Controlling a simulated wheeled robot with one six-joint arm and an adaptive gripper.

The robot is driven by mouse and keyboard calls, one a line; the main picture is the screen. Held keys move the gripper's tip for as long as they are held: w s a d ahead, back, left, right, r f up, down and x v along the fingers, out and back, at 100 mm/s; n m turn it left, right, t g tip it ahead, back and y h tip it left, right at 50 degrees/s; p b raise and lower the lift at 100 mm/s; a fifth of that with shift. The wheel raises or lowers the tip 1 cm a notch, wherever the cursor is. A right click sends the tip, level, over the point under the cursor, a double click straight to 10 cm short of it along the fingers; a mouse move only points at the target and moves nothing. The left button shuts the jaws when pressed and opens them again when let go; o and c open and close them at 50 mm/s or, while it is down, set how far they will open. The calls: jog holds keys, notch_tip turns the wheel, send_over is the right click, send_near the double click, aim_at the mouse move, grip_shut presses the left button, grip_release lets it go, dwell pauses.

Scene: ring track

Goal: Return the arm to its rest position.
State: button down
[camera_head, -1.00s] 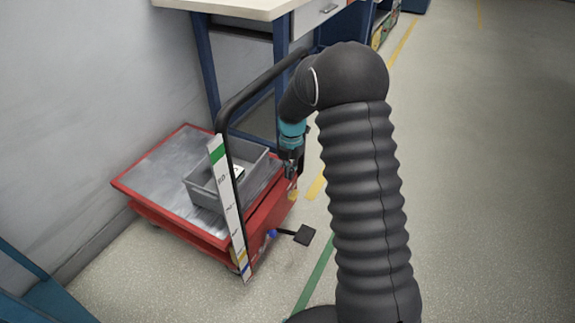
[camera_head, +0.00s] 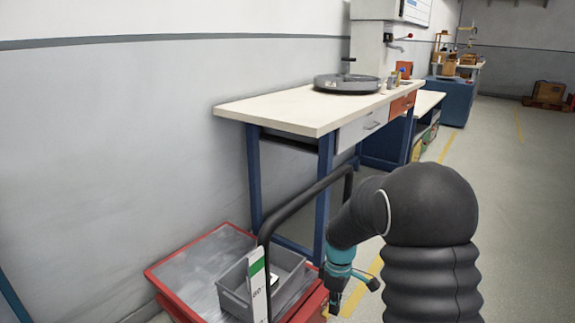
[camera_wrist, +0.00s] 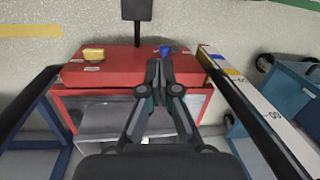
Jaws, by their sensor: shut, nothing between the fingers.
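My gripper (camera_head: 337,301) hangs at the end of my dark bent arm in the head view, pointing down beside the red trolley (camera_head: 166,273). In the wrist view my gripper (camera_wrist: 158,68) has its two fingers together, with nothing between them. The fingertips show in front of the trolley's red end face (camera_wrist: 115,72). I cannot tell exactly how far apart they are from it. The arm's lower part is cut off by the head view's bottom edge.
A workbench (camera_head: 290,110) with a round grey device (camera_head: 347,84) stands beyond. Floor at the right (camera_head: 500,200) is clear.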

jog(key=s+d+r+m+t, duration=0.3)
jog(key=s+r+m+t, duration=0.4)
jog(key=s+r, duration=1.5)
jog(key=s+m, duration=0.2)
jog(key=m, duration=0.3)
jog(key=shift+s+d+r, duration=0.15)
jog(key=shift+s+r, duration=0.15)
jog(key=shift+s, duration=0.05)
dwell(0.5)
